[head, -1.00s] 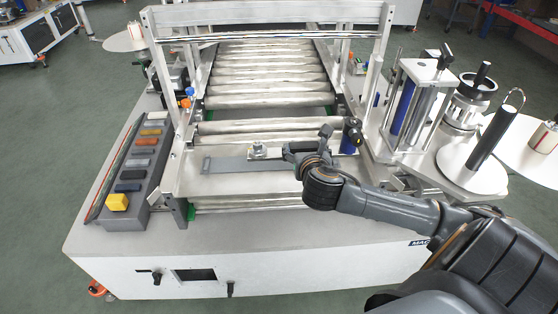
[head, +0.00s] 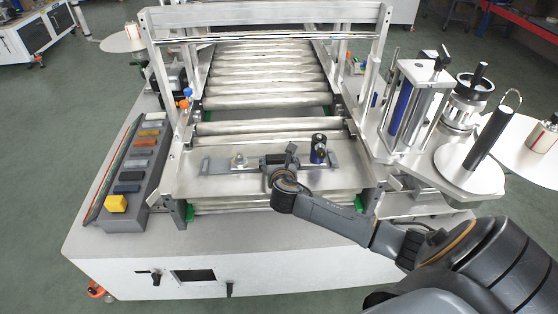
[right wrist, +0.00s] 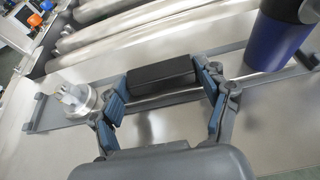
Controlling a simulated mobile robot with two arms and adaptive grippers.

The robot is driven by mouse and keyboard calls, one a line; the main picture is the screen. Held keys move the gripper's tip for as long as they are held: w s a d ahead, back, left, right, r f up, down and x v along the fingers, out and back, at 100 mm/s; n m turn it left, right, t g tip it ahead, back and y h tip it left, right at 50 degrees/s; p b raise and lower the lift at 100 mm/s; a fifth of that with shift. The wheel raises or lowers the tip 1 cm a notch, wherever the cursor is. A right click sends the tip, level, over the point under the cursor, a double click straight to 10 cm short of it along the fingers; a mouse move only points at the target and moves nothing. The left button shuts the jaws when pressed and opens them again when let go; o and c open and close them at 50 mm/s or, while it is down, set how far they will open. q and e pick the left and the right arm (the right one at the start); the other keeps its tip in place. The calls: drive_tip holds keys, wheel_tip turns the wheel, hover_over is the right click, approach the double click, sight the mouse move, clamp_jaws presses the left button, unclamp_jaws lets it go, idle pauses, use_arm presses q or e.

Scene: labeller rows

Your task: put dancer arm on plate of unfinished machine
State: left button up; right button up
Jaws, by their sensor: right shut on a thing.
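The dancer arm is a thin metal bar with a silver hub (head: 239,161) at its left end, a black block (right wrist: 160,73) in the middle and a blue roller (head: 318,148) standing at its right end. My right gripper (head: 277,165) is shut on the black block, with a finger at each side of it. The arm lies roughly level over a grey strip (head: 214,165) on the bare metal plate (head: 200,185) at the machine's front. I cannot tell whether the hub touches the strip. My left gripper is not in view.
A row of coloured blocks (head: 130,175) lines the left of the machine. Metal rollers (head: 265,90) run behind the plate under an upright frame (head: 270,20). A reel unit with a white disc (head: 470,170) stands at the right.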

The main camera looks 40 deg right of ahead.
drive_tip(key=o, duration=1.2)
drive_tip(key=shift+f, duration=0.15)
drive_tip(key=o, duration=0.5)
